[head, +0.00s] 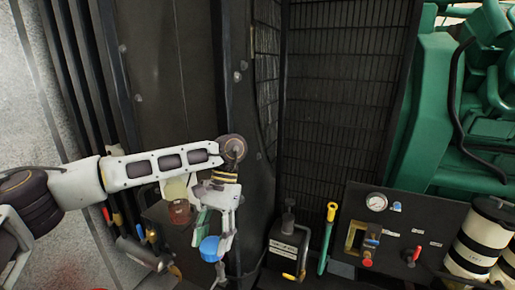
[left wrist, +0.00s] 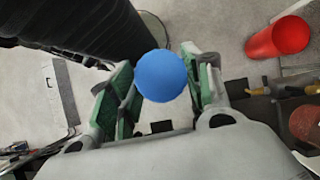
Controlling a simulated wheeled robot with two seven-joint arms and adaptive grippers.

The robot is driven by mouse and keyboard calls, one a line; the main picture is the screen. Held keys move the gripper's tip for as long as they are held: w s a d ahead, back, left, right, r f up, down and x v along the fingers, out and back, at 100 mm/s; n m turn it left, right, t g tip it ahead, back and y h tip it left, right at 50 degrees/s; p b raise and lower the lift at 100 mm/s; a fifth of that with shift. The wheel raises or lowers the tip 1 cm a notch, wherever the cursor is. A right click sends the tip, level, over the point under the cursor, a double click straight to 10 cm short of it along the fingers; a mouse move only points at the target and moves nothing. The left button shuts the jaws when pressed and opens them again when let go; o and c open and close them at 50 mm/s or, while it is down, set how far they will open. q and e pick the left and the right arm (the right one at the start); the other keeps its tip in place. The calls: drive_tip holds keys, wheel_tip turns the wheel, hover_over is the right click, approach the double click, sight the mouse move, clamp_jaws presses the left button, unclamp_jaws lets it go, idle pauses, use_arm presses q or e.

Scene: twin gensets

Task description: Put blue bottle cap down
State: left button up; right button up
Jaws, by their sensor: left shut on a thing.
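The blue bottle cap (head: 210,248) is a round blue piece held at the tips of my left gripper (head: 212,240), which hangs down from the arm in the head view. In the left wrist view the cap (left wrist: 161,75) sits between the green-padded fingers of my left gripper (left wrist: 160,85), seen from its round face. The gripper is shut on it, and the cap is held in the air. My right gripper is in neither view.
A dark control panel with a gauge (head: 376,202) stands at the right, beside a black box (head: 288,248) and a green-and-yellow rod (head: 327,238). Green machinery (head: 440,110) is at the upper right. A red cylinder (left wrist: 278,39) shows in the left wrist view.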

use_arm(q)
drive_tip(key=w+a+f+n+h, duration=0.1)
drive_tip(key=a+f, duration=0.4)
drive_tip(key=f, duration=0.7)
drive_tip(key=w+a+f+n+h, duration=0.1)
drive_tip(key=a+f+n, duration=0.2)
drive_tip(key=f, duration=1)
drive_tip(key=shift+w+a, duration=0.25)
drive_tip(key=shift+a, duration=0.75)
drive_tip(key=shift+d+f, duration=0.1)
drive_tip(key=shift+f, duration=0.05)
